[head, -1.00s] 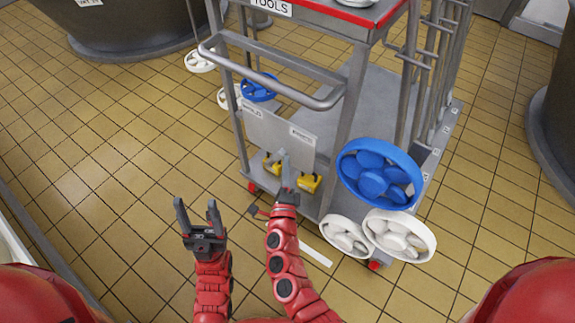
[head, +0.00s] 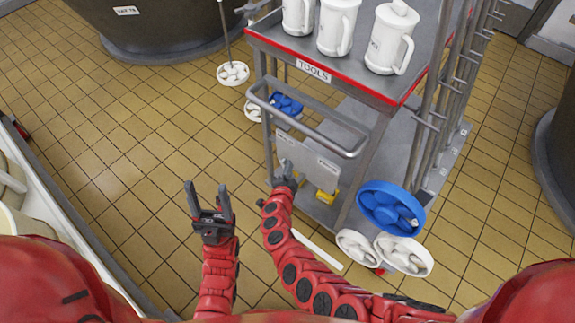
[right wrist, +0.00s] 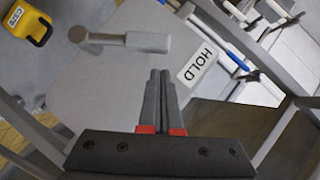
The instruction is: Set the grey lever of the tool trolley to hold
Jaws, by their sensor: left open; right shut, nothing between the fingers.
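The tool trolley (head: 372,147) stands ahead and carries a grey panel (head: 308,160) below its push rail. In the right wrist view the grey lever (right wrist: 148,42) extends from a round pivot on the panel (right wrist: 110,90) toward the side with the HOLD label (right wrist: 198,65). My right gripper (head: 285,170) is in front of the panel's left part. Its fingers (right wrist: 160,74) are shut and empty, with a gap in the picture between their tips and the lever. In the head view the lever cannot be told apart from the gripper. My left gripper (head: 209,190) is open and empty over the floor.
White jugs (head: 337,27) stand on the trolley top. The tiled floor (head: 140,140) to the left is clear.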

